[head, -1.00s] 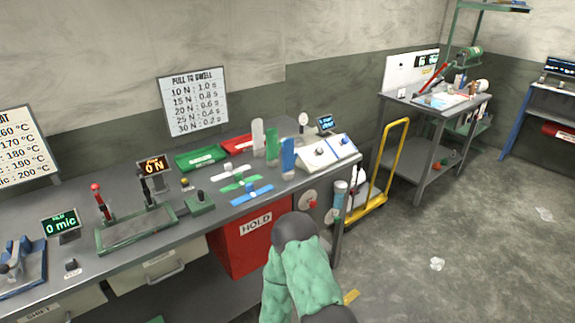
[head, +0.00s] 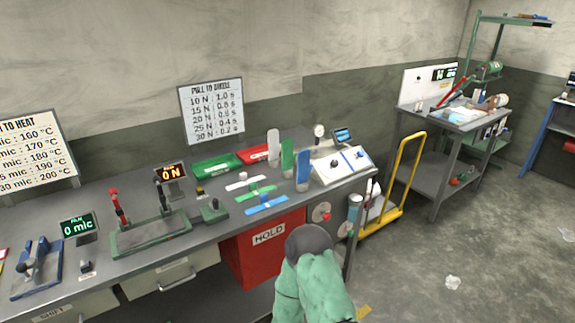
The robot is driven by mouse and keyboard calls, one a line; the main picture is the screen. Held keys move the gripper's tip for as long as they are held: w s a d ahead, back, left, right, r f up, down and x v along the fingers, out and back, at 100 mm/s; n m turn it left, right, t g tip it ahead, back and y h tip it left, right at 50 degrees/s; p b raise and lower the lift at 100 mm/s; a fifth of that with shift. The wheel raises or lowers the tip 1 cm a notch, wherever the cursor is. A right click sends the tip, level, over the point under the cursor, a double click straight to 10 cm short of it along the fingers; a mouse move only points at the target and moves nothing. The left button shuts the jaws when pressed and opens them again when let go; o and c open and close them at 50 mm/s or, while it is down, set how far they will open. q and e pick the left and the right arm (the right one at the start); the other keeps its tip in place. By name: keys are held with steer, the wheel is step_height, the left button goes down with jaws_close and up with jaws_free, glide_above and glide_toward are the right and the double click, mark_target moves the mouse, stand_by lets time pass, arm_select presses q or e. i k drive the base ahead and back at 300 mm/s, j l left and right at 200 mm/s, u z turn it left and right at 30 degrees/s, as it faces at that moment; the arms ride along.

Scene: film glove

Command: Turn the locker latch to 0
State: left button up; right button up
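The red locker (head: 266,246) marked HOLD sits under the bench, right of the drawers. A smaller round control (head: 345,229) is further right. I cannot tell which of these is the latch, nor read any setting. One of my arms, green-padded with a dark rounded joint, rises at bottom centre in front of the locker's lower right. Neither gripper shows.
The bench (head: 150,262) carries a green press (head: 150,234), a blue device (head: 38,272), red and green trays, colored strips and a white control box (head: 340,165). A yellow cart (head: 402,185) stands right of the bench. Grey floor is open at right, with small crumpled scraps.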

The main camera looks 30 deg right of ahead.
mark_target(326, 217)
steer(key=z, duration=1.45)
steer(key=i, duration=0.1)
